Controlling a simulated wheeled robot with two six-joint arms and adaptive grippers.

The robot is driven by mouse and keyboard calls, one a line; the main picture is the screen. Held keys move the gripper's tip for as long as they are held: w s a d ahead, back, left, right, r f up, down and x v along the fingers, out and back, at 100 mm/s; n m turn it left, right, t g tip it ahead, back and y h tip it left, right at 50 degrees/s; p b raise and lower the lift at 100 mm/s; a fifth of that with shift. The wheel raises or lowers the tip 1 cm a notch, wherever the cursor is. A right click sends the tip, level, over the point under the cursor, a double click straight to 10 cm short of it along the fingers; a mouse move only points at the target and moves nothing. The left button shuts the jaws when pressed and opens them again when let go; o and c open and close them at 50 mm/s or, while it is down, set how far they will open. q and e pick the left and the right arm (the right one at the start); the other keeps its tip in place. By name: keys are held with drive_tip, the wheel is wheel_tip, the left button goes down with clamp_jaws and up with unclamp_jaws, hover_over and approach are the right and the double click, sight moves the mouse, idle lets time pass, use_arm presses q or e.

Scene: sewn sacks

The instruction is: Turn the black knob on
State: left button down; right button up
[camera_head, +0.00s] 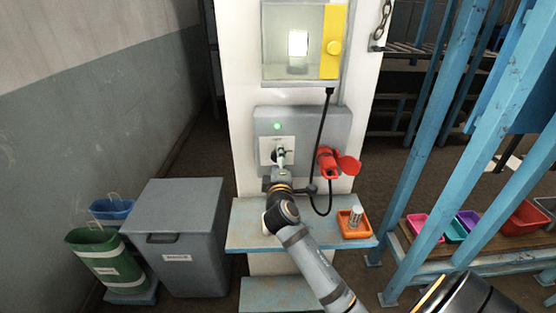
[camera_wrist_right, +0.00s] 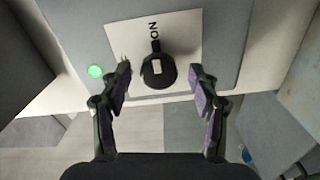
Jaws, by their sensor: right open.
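The black knob (camera_wrist_right: 158,72) sits on a pale plate (camera_wrist_right: 183,40) with an "ON" label (camera_wrist_right: 154,29) at its edge. It has a small white mark, and a narrow black part extends toward the label. My right gripper (camera_wrist_right: 160,88) is open, its fingers on either side of the knob with gaps to both; I cannot tell how deep they reach. In the head view my right gripper (camera_head: 281,156) is in front of the grey panel (camera_head: 303,124) and hides most of the knob. A green lamp (camera_wrist_right: 95,71) is lit beside the plate. My left gripper is not in view.
A red plug (camera_head: 328,165) with a black cable is right of the gripper. A blue shelf (camera_head: 246,224) below holds an orange tray (camera_head: 349,231) with a metal cylinder. A windowed box (camera_head: 291,77) with a yellow edge hangs above. A grey bin (camera_head: 180,225) stands left.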

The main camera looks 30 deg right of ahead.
drive_tip(key=v, duration=0.6)
drive_tip(key=shift+s+a, duration=0.2)
drive_tip(key=shift+s, duration=0.1)
